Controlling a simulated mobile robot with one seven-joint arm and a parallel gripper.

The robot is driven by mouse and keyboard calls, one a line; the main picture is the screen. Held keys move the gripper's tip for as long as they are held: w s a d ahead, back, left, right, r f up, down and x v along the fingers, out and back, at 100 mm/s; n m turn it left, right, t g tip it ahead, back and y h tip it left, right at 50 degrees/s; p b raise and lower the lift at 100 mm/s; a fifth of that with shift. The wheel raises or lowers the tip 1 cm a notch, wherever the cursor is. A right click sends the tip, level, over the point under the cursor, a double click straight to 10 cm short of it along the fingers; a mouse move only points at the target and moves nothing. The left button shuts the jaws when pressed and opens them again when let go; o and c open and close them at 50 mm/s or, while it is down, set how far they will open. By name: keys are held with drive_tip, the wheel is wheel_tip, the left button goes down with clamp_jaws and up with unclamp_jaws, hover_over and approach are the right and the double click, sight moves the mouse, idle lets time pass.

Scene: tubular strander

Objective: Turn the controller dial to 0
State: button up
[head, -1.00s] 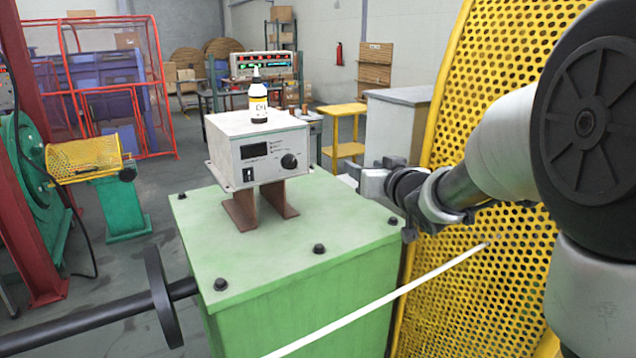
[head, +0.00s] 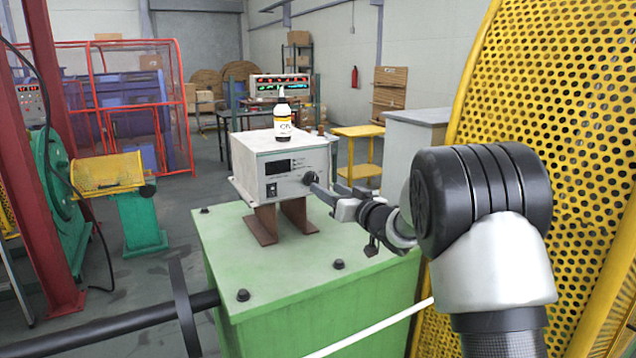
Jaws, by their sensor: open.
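The controller (head: 250,170) is a pale box on two brown supports on top of the green cabinet (head: 235,245). Its front has a dark display, small indicator marks, a switch at the lower left and a black round dial (head: 310,178) at the right. My gripper (head: 322,190) is open, its fingertips at or just in front of the dial and partly overlapping it from the right. I cannot tell whether they touch it. The dial's pointer is too small and partly hidden to read.
A white bottle with a yellow label (head: 283,118) stands on top of the controller. Yellow perforated guarding (head: 575,130) rises close on the right behind my arm. A white strand (head: 375,328) crosses in front of the cabinet. Bolts (head: 243,295) stick up from the cabinet top.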

sight(312, 179)
drive_tip(key=x, duration=0.6)
drive_tip(key=shift+c, duration=0.4)
drive_tip(key=c, duration=1)
drive_tip(key=shift+o, duration=0.2)
